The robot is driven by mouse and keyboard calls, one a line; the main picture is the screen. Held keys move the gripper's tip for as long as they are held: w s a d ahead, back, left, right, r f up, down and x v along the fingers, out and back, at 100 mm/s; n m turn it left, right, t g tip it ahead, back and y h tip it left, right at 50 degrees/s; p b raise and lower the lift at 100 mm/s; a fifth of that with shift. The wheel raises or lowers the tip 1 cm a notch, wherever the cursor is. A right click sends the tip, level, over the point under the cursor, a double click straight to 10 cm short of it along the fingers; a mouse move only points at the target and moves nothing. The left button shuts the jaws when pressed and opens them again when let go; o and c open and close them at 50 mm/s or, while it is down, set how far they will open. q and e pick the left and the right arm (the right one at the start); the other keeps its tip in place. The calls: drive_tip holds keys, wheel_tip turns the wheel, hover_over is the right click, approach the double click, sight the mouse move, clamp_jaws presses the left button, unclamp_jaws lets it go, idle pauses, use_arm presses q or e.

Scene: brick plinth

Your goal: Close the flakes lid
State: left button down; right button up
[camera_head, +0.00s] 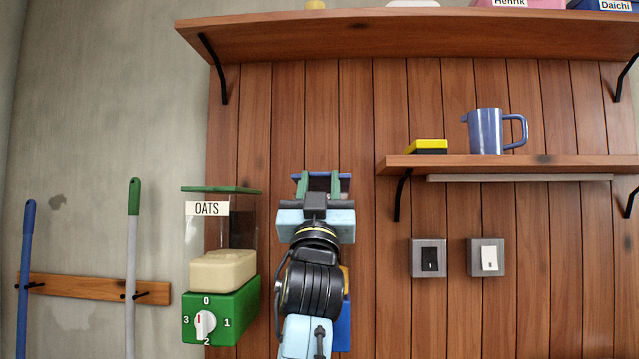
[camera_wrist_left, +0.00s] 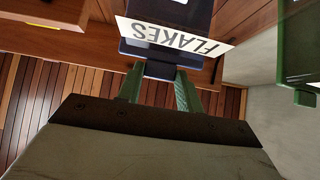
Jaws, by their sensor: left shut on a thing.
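My left gripper (camera_head: 321,182) is raised in front of the flakes dispenser, and its arm hides most of it. Its green fingers (camera_wrist_left: 160,78) are shut on the dark blue flakes lid (camera_wrist_left: 158,68) in the left wrist view. The white FLAKES label (camera_wrist_left: 172,38) shows just beyond the fingers there. In the head view a bit of blue lid (camera_head: 296,177) shows at the fingertips, and part of the blue dispenser base (camera_head: 342,328) shows beside the arm. I cannot tell how far the lid is tilted. My right gripper is not in view.
The green OATS dispenser (camera_head: 221,312) stands close on the left. A shelf with a blue jug (camera_head: 484,132) and a yellow-black block (camera_head: 428,146) is on the right, above two switches (camera_head: 428,258). A long shelf (camera_head: 430,32) runs overhead. Two broom handles (camera_head: 132,240) hang far left.

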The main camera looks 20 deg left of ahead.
use_arm(q)
drive_tip(key=shift+w+a+f, duration=0.15)
drive_tip(key=shift+w+f, duration=0.15)
drive_tip(key=shift+f, duration=0.1)
drive_tip(key=c, duration=0.9)
unclamp_jaws()
drive_tip(key=v, duration=1.3)
drive_tip(key=shift+s+r, duration=0.15)
drive_tip(key=shift+s, duration=0.25)
